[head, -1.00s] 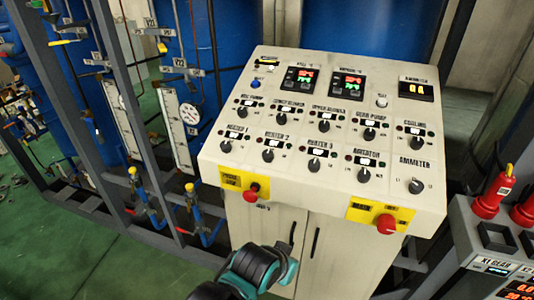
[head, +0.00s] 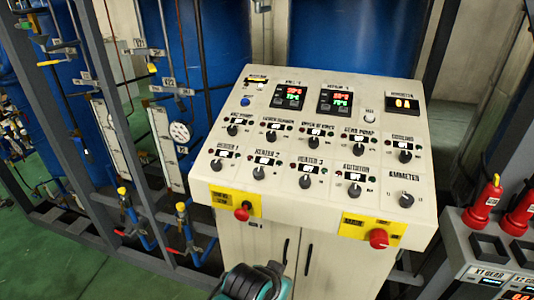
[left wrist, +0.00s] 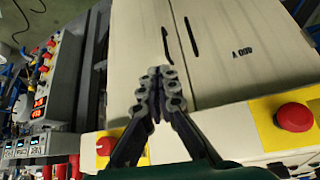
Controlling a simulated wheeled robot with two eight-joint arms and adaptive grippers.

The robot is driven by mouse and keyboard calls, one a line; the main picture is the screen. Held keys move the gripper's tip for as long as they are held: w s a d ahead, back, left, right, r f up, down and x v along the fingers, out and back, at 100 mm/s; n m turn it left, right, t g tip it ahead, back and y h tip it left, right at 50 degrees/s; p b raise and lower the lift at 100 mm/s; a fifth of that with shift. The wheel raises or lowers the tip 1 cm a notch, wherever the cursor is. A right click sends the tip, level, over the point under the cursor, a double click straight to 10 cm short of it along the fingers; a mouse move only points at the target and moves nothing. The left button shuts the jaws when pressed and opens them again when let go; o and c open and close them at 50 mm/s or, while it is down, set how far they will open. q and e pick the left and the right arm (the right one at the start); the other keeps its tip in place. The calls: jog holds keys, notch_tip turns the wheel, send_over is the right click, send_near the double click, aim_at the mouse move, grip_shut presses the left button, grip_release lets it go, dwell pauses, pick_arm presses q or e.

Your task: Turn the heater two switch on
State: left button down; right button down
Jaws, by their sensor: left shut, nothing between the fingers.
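The heater two switch (head: 259,172) is a small black knob on the sloped cream control panel (head: 320,213), second from the left in the lower knob row. A small lit display and indicator lamps sit above it. My left arm shows at the bottom of the head view, below the panel's front edge; its fingertips are not visible there. In the left wrist view my left gripper (left wrist: 160,75) is shut and empty, in front of the cream cabinet doors (left wrist: 225,50). The knob cannot be made out in that view. My right gripper is not in view.
Two red emergency buttons on yellow plates, left (head: 242,212) and right (head: 379,238), stick out from the panel's front edge. Other knobs flank the switch closely. A grey unit with red parts (head: 484,201) stands at the right. Pipes and a metal frame stand left.

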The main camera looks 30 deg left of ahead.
pick_arm(q)
jog(key=c, duration=1.8)
grip_release()
jog(key=shift+r, duration=0.2)
jog(key=shift+c, duration=0.2)
jog(key=o, duration=0.7)
notch_tip(320, 180, up, 5)
jog(key=w+a+p, duration=0.2)
jog(key=p, duration=0.1)
jog(key=shift+w+r+n+p, duration=0.15)
jog(key=shift+r+n+p, duration=0.05)
jog(key=shift+n+p, duration=0.2)
jog(key=n+g+y+p, duration=0.2)
jog(key=n+g+p, duration=0.15)
jog(key=p, duration=1.05)
send_near(258, 172)
jog(key=f, duration=0.2)
jog(key=shift+n+t, duration=0.35)
jog(key=x, duration=0.3)
jog(key=b+x, duration=0.1)
jog(key=x, duration=0.3)
jog(key=shift+w+a+f, duration=0.1)
jog(key=shift+w+a, duration=0.15)
jog(key=shift+h, duration=0.3)
jog(key=c, duration=1.2)
